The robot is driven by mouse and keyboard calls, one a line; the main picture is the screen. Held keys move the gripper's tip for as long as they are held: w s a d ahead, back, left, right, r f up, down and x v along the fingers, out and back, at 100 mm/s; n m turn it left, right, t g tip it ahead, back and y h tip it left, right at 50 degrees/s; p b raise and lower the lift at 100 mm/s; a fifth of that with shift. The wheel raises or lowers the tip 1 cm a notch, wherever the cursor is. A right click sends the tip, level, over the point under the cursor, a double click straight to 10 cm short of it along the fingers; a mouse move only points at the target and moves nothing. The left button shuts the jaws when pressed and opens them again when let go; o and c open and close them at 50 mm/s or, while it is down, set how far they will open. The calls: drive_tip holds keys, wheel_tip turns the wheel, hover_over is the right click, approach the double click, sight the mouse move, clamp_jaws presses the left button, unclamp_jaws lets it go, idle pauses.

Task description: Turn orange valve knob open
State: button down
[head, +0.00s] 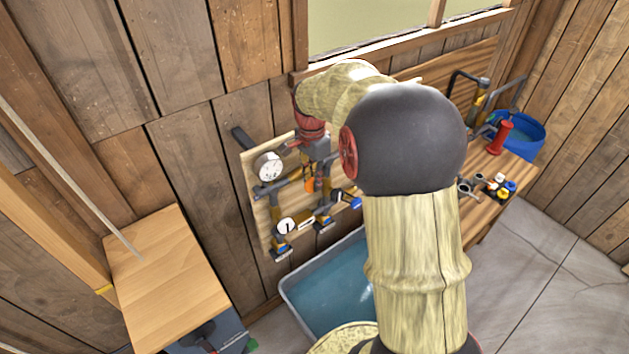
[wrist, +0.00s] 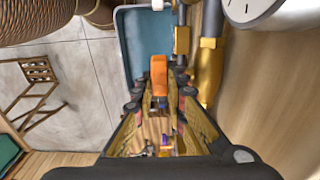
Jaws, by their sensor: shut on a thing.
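The orange valve knob (head: 310,185) is on the pipework of a wooden board mounted on the plank wall. In the wrist view the orange knob (wrist: 158,72) shows as an upright orange piece between the fingertips. My gripper (head: 317,172) reaches down to the knob from above in the head view. In the wrist view my gripper (wrist: 160,88) is shut on the knob, with a dark finger on each side. The fingers and wrist hide part of the knob and its valve body, so its exact angle is hard to tell.
A round gauge (head: 268,166) sits left of the knob on the board. A blue-handled valve (head: 347,200) is at lower right. A grey tub of water (head: 300,297) stands below. A wooden-topped cabinet (head: 165,270) is at left, and a workbench with tools (head: 493,162) at right.

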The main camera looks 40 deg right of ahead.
drive_tip(key=h+b, duration=0.2)
drive_tip(key=b, duration=0.2)
drive_tip(key=shift+a+f+h, duration=0.25)
drive_tip(key=shift+a+h, duration=0.05)
drive_tip(key=shift+h, duration=0.1)
drive_tip(key=shift+h+b, duration=0.4)
drive_tip(key=shift+b, duration=0.6)
drive_tip(key=shift+r+b, duration=0.2)
drive_tip(key=shift+b, duration=0.1)
drive_tip(key=shift+h, duration=0.3)
drive_tip(key=shift+r, duration=0.1)
drive_tip(key=c, duration=1.8)
unclamp_jaws()
drive_tip(key=v, duration=1.2)
drive_tip(key=shift+w, duration=0.2)
